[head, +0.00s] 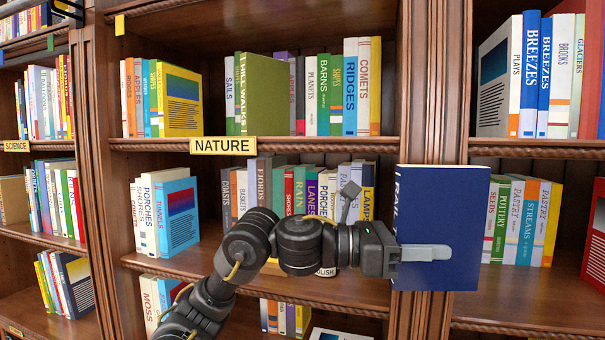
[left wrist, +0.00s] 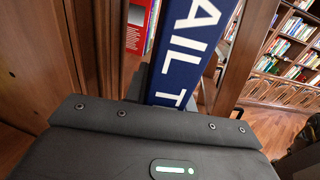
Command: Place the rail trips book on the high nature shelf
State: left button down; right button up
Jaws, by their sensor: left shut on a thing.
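The rail trips book (head: 443,215) is dark blue and upright, with "RAIL" lettered on its spine. My left gripper (head: 425,253) is shut on its lower part and holds it in front of the post between two bookcases. In the left wrist view its blue spine (left wrist: 190,50) shows white letters "AIL T". The NATURE label (head: 223,146) is on the edge of a shelf (head: 290,145) in the middle bookcase. That shelf holds several books, with a gap left of the green "Hill Walks" book (head: 262,95). My right gripper is not in view.
The wooden post (head: 433,90) stands behind the held book. Shelves below and to both sides hold more books, including a blue "Tunnels" book (head: 178,215). A SCIENCE label (head: 17,146) marks the left bookcase.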

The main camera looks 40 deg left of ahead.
pick_arm(q)
jog(key=s+a+r+n+t+y+p, duration=0.2)
jog(key=a+r+n+t+y, duration=0.15)
jog(key=r, duration=0.65)
jog(key=s+a+r+n+t+y+p, duration=0.15)
jog(key=a+r, duration=0.25)
jog(key=r, duration=0.6)
jog(key=s+a+r+n+t+y+p, duration=0.2)
jog(key=s+a+r+n+y, duration=0.4)
jog(key=a+r, duration=0.55)
jog(key=w+a+m+y+p, duration=0.1)
jog(key=w+a+p, duration=0.5)
jog(key=w+a, duration=0.8)
jog(key=f, duration=0.2)
jog(key=w+d+f+p, duration=0.1)
jog(key=f, duration=0.2)
jog(key=w+d+f, duration=0.1)
jog(key=f, duration=0.1)
jog(key=shift+w+f, duration=0.1)
jog(key=shift+f, duration=0.1)
jog(key=shift+a+f+p, duration=0.1)
jog(key=shift+a+p, duration=0.05)
jog(key=shift+p, duration=0.3)
jog(key=shift+w+a+f, duration=0.1)
jog(key=shift+f, duration=0.15)
